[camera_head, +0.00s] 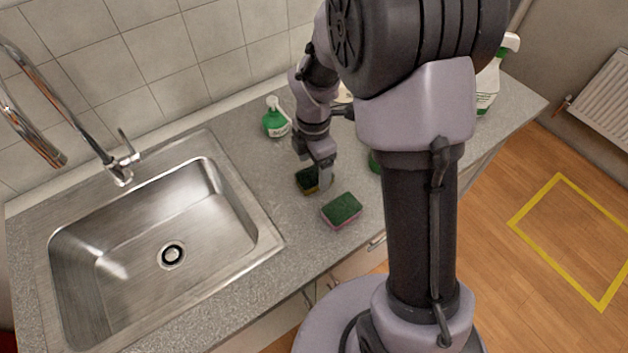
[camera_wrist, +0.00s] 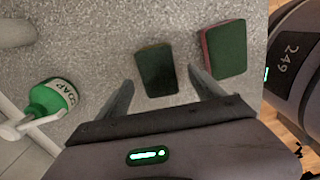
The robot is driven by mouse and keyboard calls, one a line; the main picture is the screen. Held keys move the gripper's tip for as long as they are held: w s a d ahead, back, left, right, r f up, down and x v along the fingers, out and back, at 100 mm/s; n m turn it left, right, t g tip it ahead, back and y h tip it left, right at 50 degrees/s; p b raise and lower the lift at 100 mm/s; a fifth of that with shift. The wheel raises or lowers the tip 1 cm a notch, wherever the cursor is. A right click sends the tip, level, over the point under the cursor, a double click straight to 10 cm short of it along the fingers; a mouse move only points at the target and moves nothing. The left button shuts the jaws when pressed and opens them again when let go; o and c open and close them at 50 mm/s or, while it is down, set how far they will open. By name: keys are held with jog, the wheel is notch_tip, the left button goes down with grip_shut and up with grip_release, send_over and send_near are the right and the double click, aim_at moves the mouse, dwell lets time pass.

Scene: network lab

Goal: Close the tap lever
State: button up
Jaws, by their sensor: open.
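The tap (camera_head: 50,103) is a tall curved metal spout at the back left of the sink in the head view. Its lever (camera_head: 125,143) rises from the tap's base and points up. I cannot tell from this view whether water runs. My gripper (camera_head: 320,180) is over the counter, well to the right of the tap and sink. In the wrist view my gripper (camera_wrist: 158,88) is open, with a dark green sponge (camera_wrist: 156,70) seen between and beyond its fingers. The tap does not show in the wrist view.
The steel sink (camera_head: 265,240) fills the left of the counter. A second sponge (camera_head: 342,209) lies right of my gripper. A green soap bottle (camera_head: 275,120) stands at the wall, left of my gripper. A spray bottle (camera_head: 488,88) stands at the right end. Counter between sink and sponges is clear.

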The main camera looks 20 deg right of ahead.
aim_at(314, 175)
jog(key=f, duration=0.2)
jog(key=f+b, duration=0.1)
jog(key=f, duration=0.1)
jog(key=shift+w+d+f, duration=0.1)
jog(key=shift+w, duration=0.1)
jog(key=shift+s, duration=0.1)
jog(key=shift+c, duration=0.9)
jog(key=shift+r, duration=0.2)
jog(key=c, duration=1.4)
